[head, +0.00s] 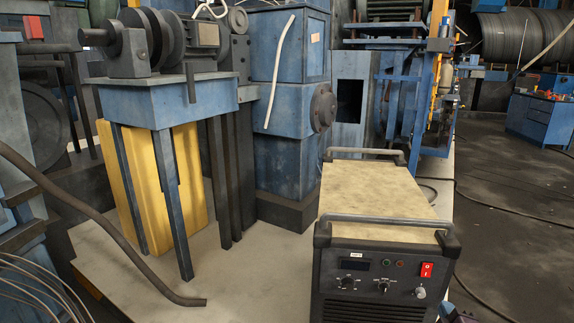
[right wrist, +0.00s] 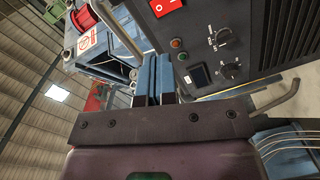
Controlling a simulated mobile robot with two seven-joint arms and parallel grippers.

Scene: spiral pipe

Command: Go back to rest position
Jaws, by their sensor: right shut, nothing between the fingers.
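My right gripper (head: 456,314) shows only as a small part at the bottom edge of the head view, beside the lower right corner of the control box (head: 378,230). In the right wrist view its two blue fingers (right wrist: 153,75) are together with nothing between them. They point toward the box's dark front panel, which fills the upper right of that view. The panel's red switch (head: 427,270) shows in the head view, and also at the top of the right wrist view (right wrist: 166,7). The fingers appear apart from the switch and knobs. My left gripper is not in view.
The box has metal handles (head: 390,221) and a worn tan top. A blue machine stand (head: 165,100) with a yellow block (head: 185,165) is at the left. A dark bent pipe (head: 100,220) crosses the left front. Open floor (head: 510,200) with cables lies at the right.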

